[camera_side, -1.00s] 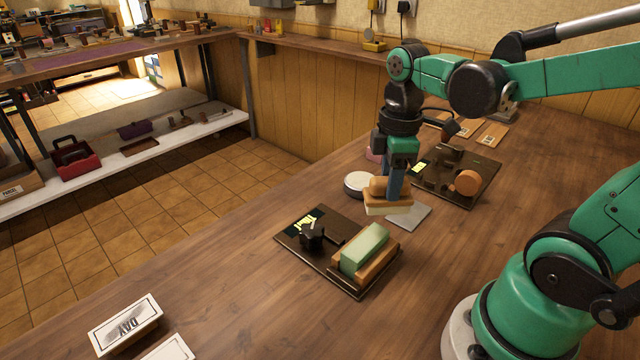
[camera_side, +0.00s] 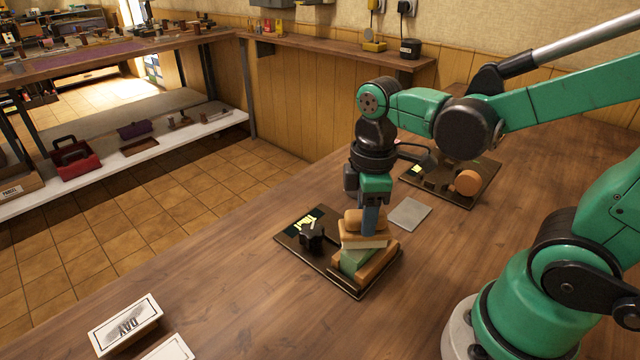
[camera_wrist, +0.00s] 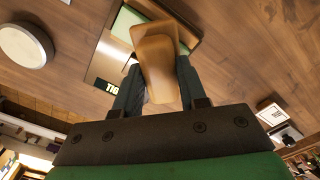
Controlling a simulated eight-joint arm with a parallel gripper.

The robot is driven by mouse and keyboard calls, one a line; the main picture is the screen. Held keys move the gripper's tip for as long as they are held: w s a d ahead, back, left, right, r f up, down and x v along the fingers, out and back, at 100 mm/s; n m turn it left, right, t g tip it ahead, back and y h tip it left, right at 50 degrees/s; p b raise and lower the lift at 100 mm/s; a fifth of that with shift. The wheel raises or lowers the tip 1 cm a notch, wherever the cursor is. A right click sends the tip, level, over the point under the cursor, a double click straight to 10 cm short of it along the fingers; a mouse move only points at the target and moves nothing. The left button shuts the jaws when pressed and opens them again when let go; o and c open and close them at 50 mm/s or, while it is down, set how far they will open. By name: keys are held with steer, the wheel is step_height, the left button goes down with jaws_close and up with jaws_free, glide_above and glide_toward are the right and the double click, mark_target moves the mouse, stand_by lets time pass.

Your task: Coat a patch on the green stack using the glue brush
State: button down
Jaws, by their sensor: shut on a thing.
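My gripper (camera_side: 370,214) is shut on the glue brush (camera_side: 352,228), a wooden-handled block with a pale pad underneath. In the wrist view the wooden handle (camera_wrist: 157,65) sits between my two fingers. The green stack (camera_side: 352,262) lies in a wooden holder on a dark board (camera_side: 318,268). The brush is over the upper end of the stack and covers much of it. The pad looks to be on or just above the stack; I cannot tell if they touch. A green strip of the stack (camera_wrist: 126,22) shows beside the brush in the wrist view.
A black star-shaped knob (camera_side: 312,235) stands on the same board, left of the stack. A grey plate (camera_side: 410,213) and a second dark board with an orange knob (camera_side: 467,182) lie behind. A DAY card (camera_side: 126,325) lies at the front left.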

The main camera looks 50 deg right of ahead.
mark_target(351, 224)
steer(key=shift+s+a+r, duration=0.1)
steer(key=shift+a+r, duration=0.05)
steer(key=shift+a, duration=0.85)
steer(key=shift+a+r, duration=0.15)
steer(key=shift+a, duration=0.8)
steer(key=shift+d, duration=4.65)
step_height(351, 224, up, 6)
steer(key=shift+d+r, duration=0.25)
steer(key=shift+f, duration=0.15)
